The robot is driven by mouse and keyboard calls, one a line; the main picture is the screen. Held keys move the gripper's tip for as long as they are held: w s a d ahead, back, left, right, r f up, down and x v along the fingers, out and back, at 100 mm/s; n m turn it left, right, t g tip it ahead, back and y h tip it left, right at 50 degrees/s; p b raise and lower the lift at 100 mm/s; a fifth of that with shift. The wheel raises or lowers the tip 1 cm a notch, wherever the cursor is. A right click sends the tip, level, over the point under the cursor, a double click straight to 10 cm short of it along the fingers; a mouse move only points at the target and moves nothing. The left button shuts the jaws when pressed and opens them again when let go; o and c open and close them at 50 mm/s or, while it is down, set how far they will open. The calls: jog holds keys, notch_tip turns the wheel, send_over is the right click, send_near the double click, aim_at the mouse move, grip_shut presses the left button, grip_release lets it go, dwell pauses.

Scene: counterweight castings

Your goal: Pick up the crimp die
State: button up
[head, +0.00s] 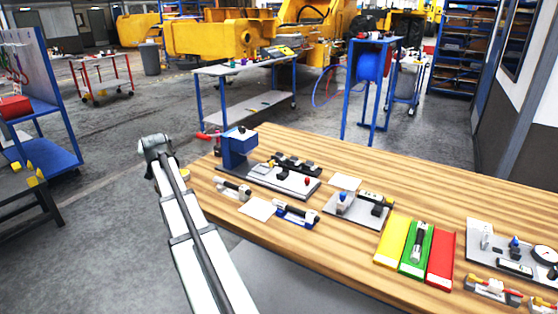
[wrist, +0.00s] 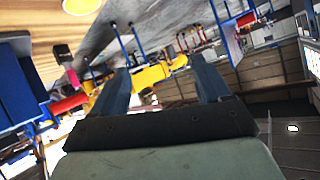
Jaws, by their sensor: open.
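I cannot tell for sure which piece is the crimp die. Several small parts lie on the wooden table (head: 420,185) in the head view: a dark long block (head: 297,164), a pale clamp-like piece (head: 232,188), a blue-and-black piece (head: 296,213), and a dark tool (head: 417,243) on the green strip. My gripper (wrist: 160,64) shows in the wrist view with its two fingers apart and nothing between them. It points away from the table top, toward the workshop. In the head view only my arm shows, at the table's left edge, and the fingers cannot be made out.
A blue press (head: 238,148) with a red handle stands at the table's left end. A plate with a blue knob (head: 342,210), yellow (head: 391,240) and red (head: 440,260) strips, and a grey board with a dial (head: 480,238) lie to the right.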

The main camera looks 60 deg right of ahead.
jog(key=s+d+r+h, duration=0.2)
jog(key=s+d+r, duration=0.1)
jog(key=d+r, duration=0.55)
jog(key=s+d+r+h, duration=0.5)
jog(key=s+d+r, duration=1.1)
jog(key=s+r, duration=0.25)
jog(key=n+g+y, duration=0.6)
jog(key=n+y, duration=0.3)
jog(key=y, duration=0.4)
send_over(280, 158)
jog(key=s, duration=0.2)
jog(key=f, duration=3.5)
jog(key=shift+s+d, duration=0.1)
jog(key=shift+d, duration=0.15)
jog(key=shift+x, duration=2.55)
jog(key=shift+a, duration=0.1)
